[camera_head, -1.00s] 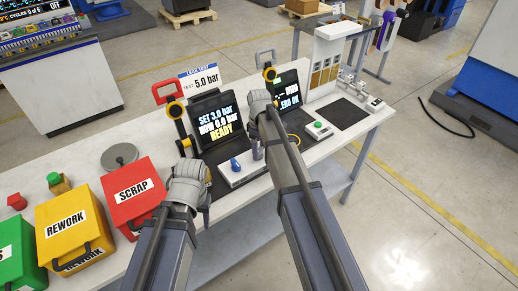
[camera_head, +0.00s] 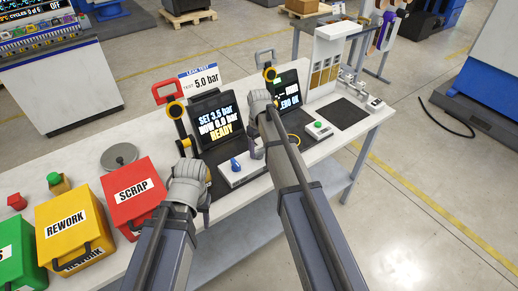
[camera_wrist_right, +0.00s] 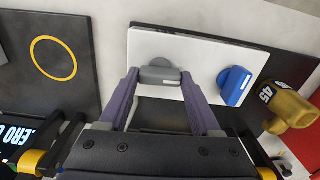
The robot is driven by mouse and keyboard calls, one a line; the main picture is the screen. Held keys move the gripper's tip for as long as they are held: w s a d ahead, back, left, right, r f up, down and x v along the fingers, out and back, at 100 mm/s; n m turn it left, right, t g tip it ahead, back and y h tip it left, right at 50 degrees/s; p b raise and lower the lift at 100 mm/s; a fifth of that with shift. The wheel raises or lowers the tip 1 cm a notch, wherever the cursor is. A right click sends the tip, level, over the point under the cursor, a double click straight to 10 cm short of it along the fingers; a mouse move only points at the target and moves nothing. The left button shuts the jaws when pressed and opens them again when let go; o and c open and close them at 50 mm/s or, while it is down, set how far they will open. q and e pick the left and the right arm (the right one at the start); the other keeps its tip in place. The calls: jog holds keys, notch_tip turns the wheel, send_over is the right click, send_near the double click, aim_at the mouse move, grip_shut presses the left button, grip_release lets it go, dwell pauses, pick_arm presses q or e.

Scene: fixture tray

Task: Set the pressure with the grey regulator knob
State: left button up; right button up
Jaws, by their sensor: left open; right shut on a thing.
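The grey regulator knob (camera_wrist_right: 160,73) sits on a white panel (camera_wrist_right: 150,44) beside a blue knob (camera_wrist_right: 234,85). My right gripper (camera_wrist_right: 160,82) is shut on the grey knob, one finger on each side. The leak test screen (camera_head: 215,122) reads SET 3.5 bar, NOW 0.0 bar and READY. A sign (camera_head: 203,82) above it reads TEST 5.0 bar. My left gripper (camera_head: 205,196) is open at the bench's front, its fingers mostly hidden.
A red SCRAP box (camera_head: 133,188), a yellow REWORK box (camera_head: 66,220) and a green box (camera_head: 22,262) stand at the left. A second screen (camera_head: 288,90) stands to the right. A brass-coloured part marked 45 (camera_wrist_right: 290,108) lies near the panel in the wrist view.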

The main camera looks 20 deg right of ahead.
jog(key=m, duration=0.4)
jog(key=shift+m, duration=0.3)
jog(key=m, duration=0.4)
jog(key=shift+m, duration=0.3)
jog(key=m, duration=0.4)
jog(key=shift+m, duration=2.5)
jog(key=o, duration=1.4)
jog(key=shift+r, duration=0.15)
